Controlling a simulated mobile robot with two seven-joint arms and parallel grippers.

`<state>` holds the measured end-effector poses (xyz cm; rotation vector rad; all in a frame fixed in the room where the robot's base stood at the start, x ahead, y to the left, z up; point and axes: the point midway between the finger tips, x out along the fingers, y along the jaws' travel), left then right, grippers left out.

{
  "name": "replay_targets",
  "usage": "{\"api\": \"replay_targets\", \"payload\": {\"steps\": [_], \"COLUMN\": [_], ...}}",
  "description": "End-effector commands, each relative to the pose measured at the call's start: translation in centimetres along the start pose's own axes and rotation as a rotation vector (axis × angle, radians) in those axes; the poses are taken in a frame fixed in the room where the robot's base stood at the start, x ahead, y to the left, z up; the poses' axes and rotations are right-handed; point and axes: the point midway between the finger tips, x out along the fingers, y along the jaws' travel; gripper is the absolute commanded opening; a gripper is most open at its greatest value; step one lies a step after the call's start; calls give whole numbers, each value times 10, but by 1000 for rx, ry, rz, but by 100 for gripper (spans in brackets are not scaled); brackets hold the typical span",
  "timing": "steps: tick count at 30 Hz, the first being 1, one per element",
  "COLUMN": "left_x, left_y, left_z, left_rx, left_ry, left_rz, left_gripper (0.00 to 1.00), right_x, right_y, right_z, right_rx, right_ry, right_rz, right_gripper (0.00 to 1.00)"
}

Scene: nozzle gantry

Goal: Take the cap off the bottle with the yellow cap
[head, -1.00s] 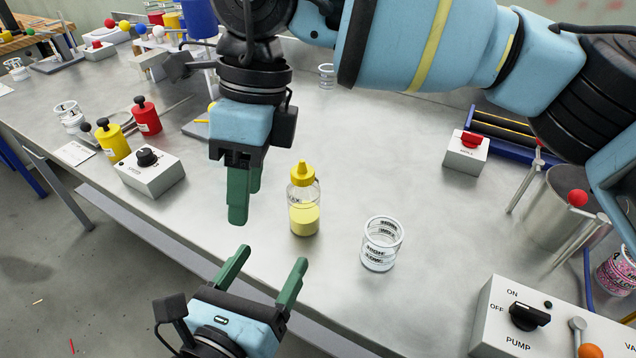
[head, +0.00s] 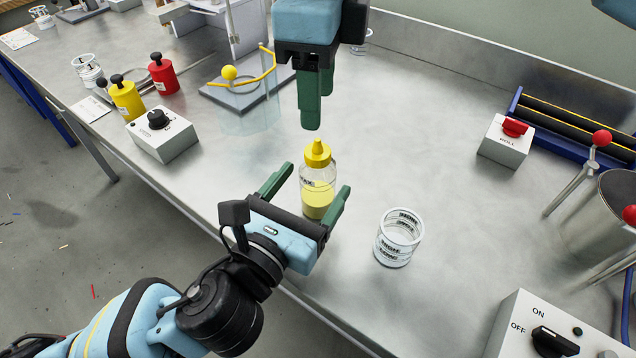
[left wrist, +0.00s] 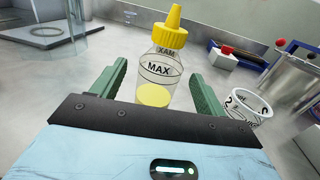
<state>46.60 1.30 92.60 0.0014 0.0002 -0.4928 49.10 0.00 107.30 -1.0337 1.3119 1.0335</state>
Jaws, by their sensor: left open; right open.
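The bottle (head: 317,187) stands upright on the metal bench, clear-walled with yellow liquid in its lower part. Its yellow cap (head: 317,153) with a pointed tip is on top. In the left wrist view the bottle (left wrist: 159,72) stands between the green fingers, its yellow cap (left wrist: 172,30) above them. My left gripper (head: 310,180) is open, with its fingers on either side of the bottle body. I cannot tell whether either finger touches it. My right gripper (head: 311,122) points down just above and behind the cap, apart from it. Its fingers overlap in this view.
An empty clear beaker (head: 399,238) stands close to the right of the bottle. A white box with a red switch (head: 505,141), a pump switch box (head: 540,330) and a metal pot (head: 612,215) are further right.

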Motion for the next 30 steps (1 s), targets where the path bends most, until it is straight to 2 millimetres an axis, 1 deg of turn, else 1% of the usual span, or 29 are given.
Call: {"api": "replay_targets", "payload": {"steps": [1, 3, 7, 11, 18, 20, 30], "left_x": [7, 15, 26, 30, 30, 30, 30], "left_y": [0, 0, 0, 0, 0, 0, 0], "left_z": [1, 1, 0, 0, 0, 0, 0], "left_rx": [0, 1, 0, 0, 0, 0, 0], "left_ry": [-1, -2, 0, 0, 0, 0, 0], "left_rz": [1, 1, 0, 0, 0, 0, 0], "left_gripper": [74, 74, 74, 74, 74, 67, 23], "right_x": [0, 0, 0, 0, 0, 0, 0], "right_y": [0, 0, 0, 0, 0, 0, 0], "right_z": [0, 0, 0, 0, 0, 0, 0], "right_rx": [0, 0, 0, 0, -1, -1, -1], "right_ry": [0, 0, 0, 0, 0, 0, 0], "right_rz": [0, 0, 0, 0, 1, 1, 1], "right_gripper": [49, 49, 49, 49, 49, 49, 49]}}
